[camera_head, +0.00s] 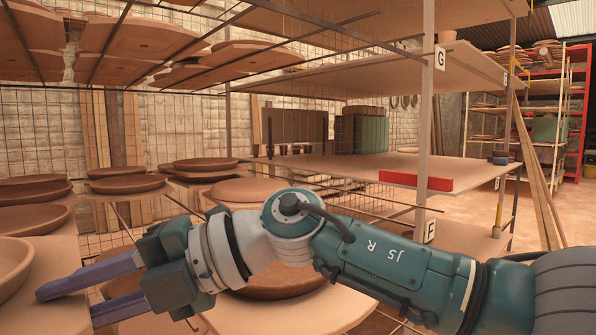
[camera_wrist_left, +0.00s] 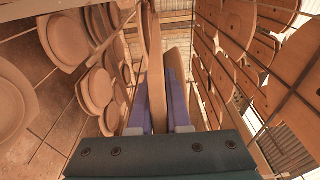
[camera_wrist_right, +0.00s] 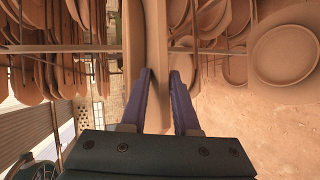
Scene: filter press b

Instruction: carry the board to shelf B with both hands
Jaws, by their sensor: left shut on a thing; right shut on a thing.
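A tan board (camera_head: 55,268) lies at the lower left of the head view, with brown clay dishes (camera_head: 12,262) on or over it. My right gripper (camera_head: 65,302) reaches in over its near side with purple fingers. In the right wrist view the fingers (camera_wrist_right: 158,90) are shut on a board edge (camera_wrist_right: 156,105). My left gripper is outside the head view. In the left wrist view its fingers (camera_wrist_left: 160,85) are shut on a board edge (camera_wrist_left: 156,95). No label for shelf B is readable.
A rack with shelves labelled G (camera_head: 440,58) and F (camera_head: 430,231) stands to the right. A red block (camera_head: 415,181) sits on its middle shelf edge. Loaded boards (camera_head: 150,50) hang on racks above. More dishes (camera_head: 125,184) stand behind.

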